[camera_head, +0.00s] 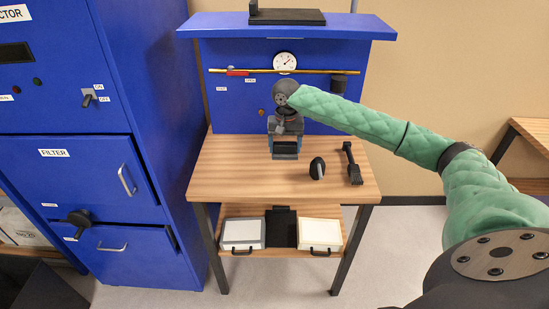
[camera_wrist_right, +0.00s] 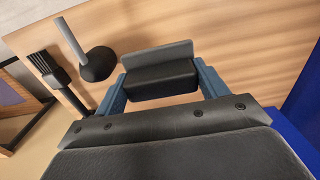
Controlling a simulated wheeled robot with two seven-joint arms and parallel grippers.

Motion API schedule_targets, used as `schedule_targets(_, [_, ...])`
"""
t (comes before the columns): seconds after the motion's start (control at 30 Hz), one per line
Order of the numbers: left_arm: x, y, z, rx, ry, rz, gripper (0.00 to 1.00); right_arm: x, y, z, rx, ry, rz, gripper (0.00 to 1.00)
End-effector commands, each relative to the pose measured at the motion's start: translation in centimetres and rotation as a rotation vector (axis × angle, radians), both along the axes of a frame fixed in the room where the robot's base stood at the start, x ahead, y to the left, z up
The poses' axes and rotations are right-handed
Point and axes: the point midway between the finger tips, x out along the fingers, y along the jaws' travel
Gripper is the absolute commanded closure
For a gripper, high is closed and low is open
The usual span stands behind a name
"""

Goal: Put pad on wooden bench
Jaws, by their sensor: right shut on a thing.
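My right gripper (camera_head: 285,147) points down over the back middle of the wooden bench (camera_head: 235,180). In the right wrist view its blue fingers (camera_wrist_right: 161,84) are shut on the ends of the pad (camera_wrist_right: 160,79), a dark block with a grey plate along one side. The pad also shows small and dark between the fingers in the head view (camera_head: 285,155). It is at or just above the bench top; I cannot tell whether it touches. My left gripper is out of view.
A dark knob-shaped tool (camera_head: 317,168) and a black brush-like tool (camera_head: 352,164) are on the bench to the right of the gripper. The bench's left and front are clear. A blue back panel (camera_head: 240,95) stands behind; a blue cabinet (camera_head: 150,150) is at left.

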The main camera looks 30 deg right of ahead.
Motion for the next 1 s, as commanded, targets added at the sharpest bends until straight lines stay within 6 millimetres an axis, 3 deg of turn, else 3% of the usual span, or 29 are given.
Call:
schedule_targets(0.13, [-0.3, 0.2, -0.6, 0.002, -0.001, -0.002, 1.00, -0.1, -0.1, -0.7, 0.000, 0.001, -0.004, 0.49])
schedule_targets(0.4, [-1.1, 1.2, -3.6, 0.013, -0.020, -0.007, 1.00, -0.1, -0.1, -4.9, 0.000, 0.001, -0.004, 0.49])
schedule_targets(0.8, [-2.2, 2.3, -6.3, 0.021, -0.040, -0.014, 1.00, -0.1, -0.1, -8.9, 0.000, 0.001, -0.003, 0.49])
schedule_targets(1.0, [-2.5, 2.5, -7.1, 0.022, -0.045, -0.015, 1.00, -0.1, -0.1, -10.0, -0.001, -0.001, -0.002, 0.49])
